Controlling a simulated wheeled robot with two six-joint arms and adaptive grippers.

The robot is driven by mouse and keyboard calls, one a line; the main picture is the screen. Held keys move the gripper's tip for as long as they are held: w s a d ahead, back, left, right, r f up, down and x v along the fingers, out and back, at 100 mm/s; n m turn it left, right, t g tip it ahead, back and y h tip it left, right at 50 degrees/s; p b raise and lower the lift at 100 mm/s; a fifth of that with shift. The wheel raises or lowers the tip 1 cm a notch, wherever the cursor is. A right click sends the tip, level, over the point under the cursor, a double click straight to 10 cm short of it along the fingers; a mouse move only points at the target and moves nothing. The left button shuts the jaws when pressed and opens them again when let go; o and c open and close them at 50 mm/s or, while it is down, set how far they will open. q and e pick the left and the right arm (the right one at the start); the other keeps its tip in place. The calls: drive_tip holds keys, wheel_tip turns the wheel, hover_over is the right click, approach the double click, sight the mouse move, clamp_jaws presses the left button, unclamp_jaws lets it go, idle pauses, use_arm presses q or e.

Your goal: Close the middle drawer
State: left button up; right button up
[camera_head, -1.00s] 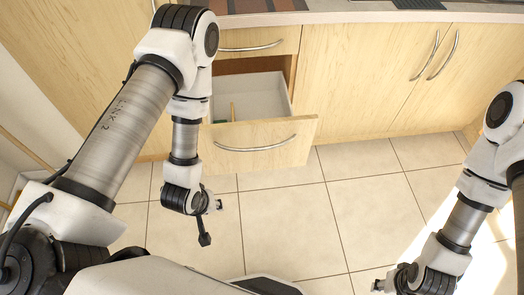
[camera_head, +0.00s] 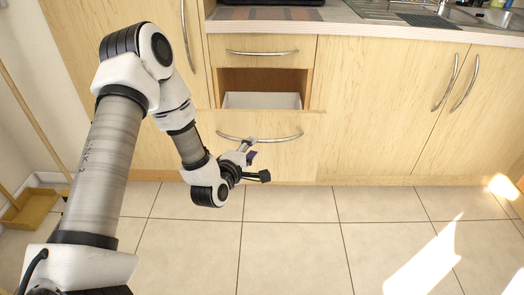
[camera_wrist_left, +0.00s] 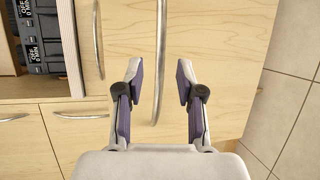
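The middle drawer (camera_head: 285,160) shows in the head view below a thin top drawer. Its wooden front has a curved metal handle (camera_head: 285,138). A gap above the front shows the white drawer box (camera_head: 262,100), so the drawer still stands open. My left gripper (camera_head: 257,160) is in front of the drawer front, near the handle. In the left wrist view its two fingers (camera_wrist_left: 158,85) are spread, with the handle (camera_wrist_left: 161,50) running between them. They hold nothing; contact with the drawer cannot be told. My right gripper is out of view.
The top drawer (camera_head: 262,50) is shut. Double cabinet doors (camera_head: 400,100) are to the right and a tall cabinet door to the left. A worktop (camera_head: 350,32) with a sink runs above. The tiled floor (camera_head: 290,230) in front is clear. A dustpan (camera_head: 30,208) stands at far left.

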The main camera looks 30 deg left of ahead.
sight(259, 140)
use_arm(q)
drive_tip(key=x, duration=0.6)
drive_tip(key=shift+d+b, duration=0.15)
drive_tip(key=shift+b, duration=0.25)
clamp_jaws()
